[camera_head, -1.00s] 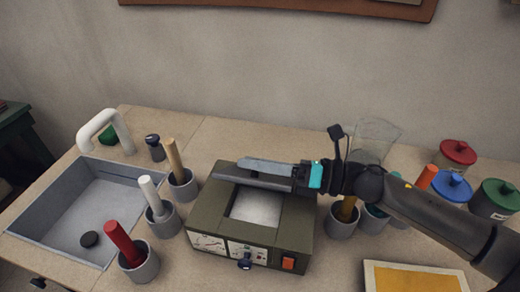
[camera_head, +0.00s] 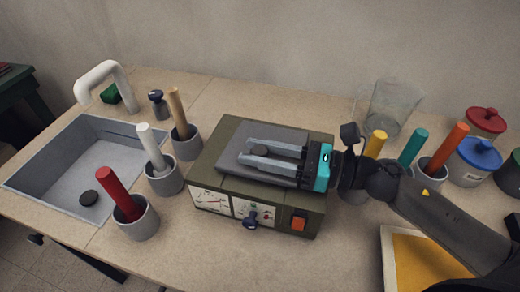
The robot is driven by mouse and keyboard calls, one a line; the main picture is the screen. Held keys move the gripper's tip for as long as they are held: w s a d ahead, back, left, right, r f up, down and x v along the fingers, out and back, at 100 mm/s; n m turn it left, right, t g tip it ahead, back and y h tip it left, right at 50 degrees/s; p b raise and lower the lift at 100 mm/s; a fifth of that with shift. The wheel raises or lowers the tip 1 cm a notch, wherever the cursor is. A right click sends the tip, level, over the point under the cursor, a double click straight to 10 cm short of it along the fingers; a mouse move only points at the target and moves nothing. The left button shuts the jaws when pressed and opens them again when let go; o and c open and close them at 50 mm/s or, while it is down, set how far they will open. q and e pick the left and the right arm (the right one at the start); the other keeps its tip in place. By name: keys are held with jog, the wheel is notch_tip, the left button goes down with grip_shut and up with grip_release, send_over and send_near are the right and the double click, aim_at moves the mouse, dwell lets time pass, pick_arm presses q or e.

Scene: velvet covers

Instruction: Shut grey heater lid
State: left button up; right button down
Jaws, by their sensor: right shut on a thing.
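The olive-green heater (camera_head: 265,203) stands on the counter in the middle, with dials, a dark knob and an orange switch on its front. Its grey lid (camera_head: 240,168) lies flat, or nearly flat, over the top opening; I cannot make out any gap under it. My right gripper (camera_head: 257,156) reaches in from the right, low over the lid. Its two fingers are shut on the lid, at a small dark round grip (camera_head: 260,150) between the tips. The fingers hide part of the lid. My left gripper is not in view.
Grey cups with red (camera_head: 119,194), white (camera_head: 152,148) and tan (camera_head: 178,107) handles stand left of the heater, by a sink (camera_head: 88,162). Cups with coloured handles, a glass beaker (camera_head: 394,100) and lidded jars (camera_head: 484,123) stand right. A yellow-centred tray (camera_head: 425,262) lies front right.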

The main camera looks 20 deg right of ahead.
dwell(0.3)
jog(key=c, duration=0.5)
grip_release()
jog(key=v, duration=1.5)
jog(key=shift+s+d, duration=0.1)
jog(key=shift+s, duration=0.05)
